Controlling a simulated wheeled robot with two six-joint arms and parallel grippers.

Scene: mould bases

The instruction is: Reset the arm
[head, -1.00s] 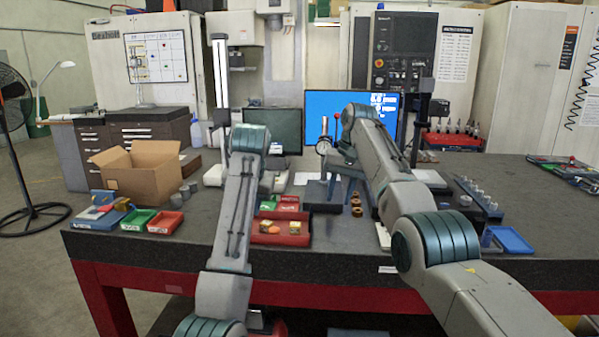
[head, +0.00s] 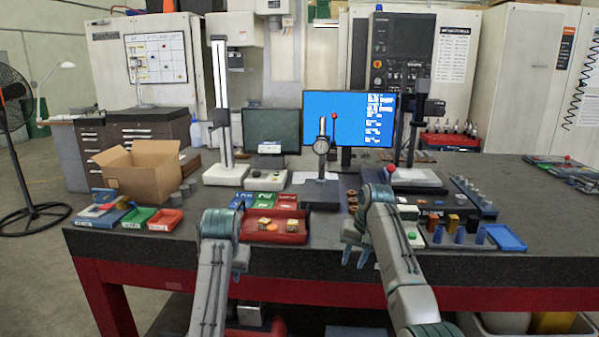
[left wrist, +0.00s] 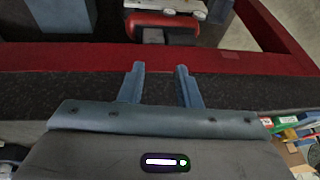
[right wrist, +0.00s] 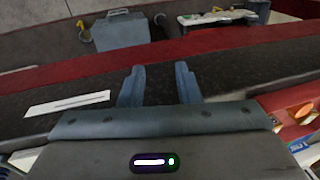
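My right gripper (head: 355,256) is at the front edge of the dark worktable (head: 300,253), with its fingers pointing down. In the right wrist view its fingers (right wrist: 160,72) stand apart with nothing between them. My left gripper is partly hidden behind its own arm in the head view, near the front edge left of centre. In the left wrist view its fingers (left wrist: 159,72) stand apart and empty. Below them lie the dark tabletop edge and the red table frame (left wrist: 80,57). Neither gripper touches an object that I can see.
A red tray (head: 296,237) with small parts lies between the arms. A cardboard box (head: 140,178) and small bins stand at the left. A dial gauge stand (head: 321,190) stands at the back centre. A blue tray (head: 507,238) and several blue-topped pieces lie right.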

